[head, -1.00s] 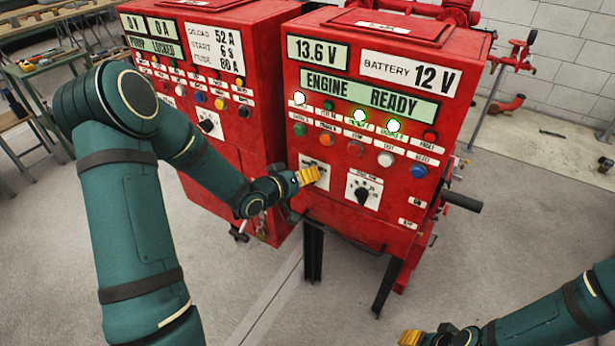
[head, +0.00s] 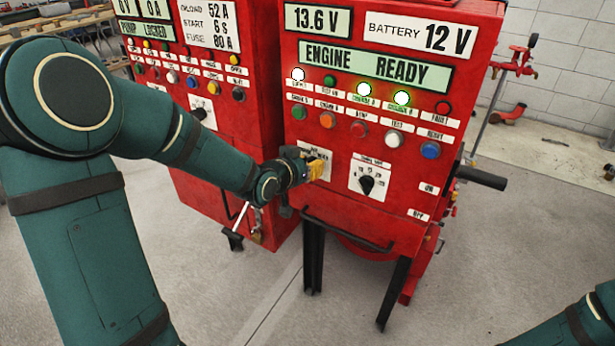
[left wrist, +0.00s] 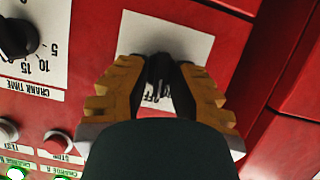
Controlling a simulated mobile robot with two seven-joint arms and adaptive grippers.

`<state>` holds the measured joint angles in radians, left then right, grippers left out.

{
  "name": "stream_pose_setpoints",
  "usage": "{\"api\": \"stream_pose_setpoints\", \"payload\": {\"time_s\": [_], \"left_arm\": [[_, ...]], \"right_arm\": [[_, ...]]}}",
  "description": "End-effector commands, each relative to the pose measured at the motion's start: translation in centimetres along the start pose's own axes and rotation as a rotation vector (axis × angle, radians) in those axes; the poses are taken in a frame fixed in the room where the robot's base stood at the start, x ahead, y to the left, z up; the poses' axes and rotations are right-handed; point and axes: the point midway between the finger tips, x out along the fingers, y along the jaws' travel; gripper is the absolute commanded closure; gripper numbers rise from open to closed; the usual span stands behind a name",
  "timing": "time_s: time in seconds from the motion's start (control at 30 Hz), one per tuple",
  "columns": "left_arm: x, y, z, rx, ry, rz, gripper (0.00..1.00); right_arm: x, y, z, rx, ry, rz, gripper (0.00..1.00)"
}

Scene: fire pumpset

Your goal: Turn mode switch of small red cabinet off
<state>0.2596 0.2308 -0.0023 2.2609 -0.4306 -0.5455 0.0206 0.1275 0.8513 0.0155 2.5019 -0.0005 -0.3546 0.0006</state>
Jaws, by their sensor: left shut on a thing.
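The small red cabinet (head: 385,120) stands in the middle of the head view, its displays reading "13.6 V" and "ENGINE READY". My left gripper (head: 318,168) is at the white switch plate on the left of its front, below the coloured buttons. In the left wrist view, the yellow fingers of my left gripper (left wrist: 160,90) are on both sides of the black mode switch knob (left wrist: 158,70) and shut on it. The plate (left wrist: 190,42) shows part of the word "OFF" beside the knob; its other lettering is hidden. My right gripper is out of view.
A second black knob, crank time (head: 367,185), is just right of the mode switch. A larger red cabinet (head: 215,140) stands close on the left. A bar handle (head: 345,230) runs below the front panel. The floor in front is clear.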

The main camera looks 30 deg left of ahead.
Motion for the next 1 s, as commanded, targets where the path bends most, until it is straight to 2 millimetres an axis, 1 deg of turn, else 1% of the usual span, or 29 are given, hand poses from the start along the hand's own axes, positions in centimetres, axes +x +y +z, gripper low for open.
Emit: {"api": "stream_pose_setpoints", "payload": {"time_s": [0.03, 0.2, 0.4, 0.77, 0.8, 0.83, 1.0], "left_arm": [[0.2, 0.2, 0.4, 0.022, -0.001, -0.004, 1.0], [0.1, 0.2, 0.3, 0.076, -0.003, -0.027, 1.0], [0.1, 0.2, 0.2, 0.102, -0.005, -0.038, 1.0], [0.1, 0.2, 0.2, 0.104, -0.006, -0.04, 1.0], [0.1, 0.2, 0.2, 0.104, -0.006, -0.04, 0.64], [0.1, 0.2, 0.2, 0.104, -0.006, -0.04, 0.61], [0.0, 0.1, 0.1, 0.104, -0.004, -0.041, 0.61]], "right_arm": [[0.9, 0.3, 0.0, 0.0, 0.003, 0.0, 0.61], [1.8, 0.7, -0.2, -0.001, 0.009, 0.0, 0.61], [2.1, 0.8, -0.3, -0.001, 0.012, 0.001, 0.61], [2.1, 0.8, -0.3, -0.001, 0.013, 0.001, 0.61], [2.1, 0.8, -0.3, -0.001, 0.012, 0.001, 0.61], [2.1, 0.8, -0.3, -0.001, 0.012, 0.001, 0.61], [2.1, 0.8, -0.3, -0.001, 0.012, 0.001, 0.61]]}}
